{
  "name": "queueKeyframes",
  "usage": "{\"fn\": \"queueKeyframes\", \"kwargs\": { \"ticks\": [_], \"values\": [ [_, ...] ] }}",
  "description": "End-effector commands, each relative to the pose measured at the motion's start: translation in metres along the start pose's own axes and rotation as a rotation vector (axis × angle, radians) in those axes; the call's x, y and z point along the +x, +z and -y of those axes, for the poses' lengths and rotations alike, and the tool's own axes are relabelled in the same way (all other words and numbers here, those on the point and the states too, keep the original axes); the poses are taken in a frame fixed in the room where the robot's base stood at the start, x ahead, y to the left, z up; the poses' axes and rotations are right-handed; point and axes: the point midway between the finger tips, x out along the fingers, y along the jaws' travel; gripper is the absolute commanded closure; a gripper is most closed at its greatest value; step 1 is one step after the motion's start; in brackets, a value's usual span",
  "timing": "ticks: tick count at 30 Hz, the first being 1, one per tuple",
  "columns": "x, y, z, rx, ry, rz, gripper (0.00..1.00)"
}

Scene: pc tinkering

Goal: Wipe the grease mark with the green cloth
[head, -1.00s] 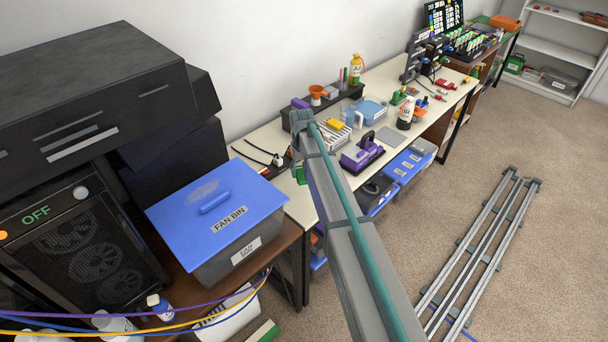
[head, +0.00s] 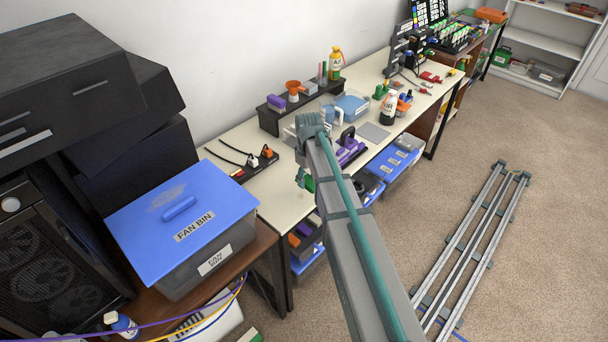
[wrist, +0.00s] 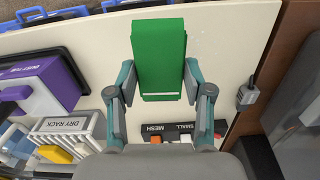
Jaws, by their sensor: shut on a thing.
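The green cloth (wrist: 160,50) is a folded block between the fingers of my gripper (wrist: 160,78) in the wrist view. My gripper is shut on it, above the cream worktop (wrist: 225,45). In the head view a small green part of the cloth (head: 309,184) shows beside my arm's end; the fingers are mostly hidden there. A pale greyish smudge, which looks like the grease mark (head: 168,195), lies on the blue lid of the fan bin (head: 190,262), left of my gripper and apart from the cloth.
A white dry rack (wrist: 68,128) and a purple box (wrist: 40,90) stand near my gripper. Black PC cases (head: 75,90) stand behind and left of the bin.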

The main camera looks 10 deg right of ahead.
Motion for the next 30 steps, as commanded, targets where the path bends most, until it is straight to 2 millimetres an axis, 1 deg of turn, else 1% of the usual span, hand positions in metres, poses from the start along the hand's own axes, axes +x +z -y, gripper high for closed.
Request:
{"fn": "queueKeyframes", "kwargs": {
  "ticks": [5, 11, 23, 27, 30],
  "values": [
    [0.002, 0.0, 0.0, -0.063, -0.002, 0.003, 0.99],
    [0.015, 0.0, 0.001, -0.065, -0.002, 0.003, 0.99],
    [0.06, 0.0, 0.001, -0.064, -0.002, 0.003, 0.99],
    [0.056, -0.016, 0.001, -0.066, -0.002, 0.002, 0.99],
    [0.056, -0.021, 0.001, -0.065, -0.002, 0.003, 0.99]
  ]
}}
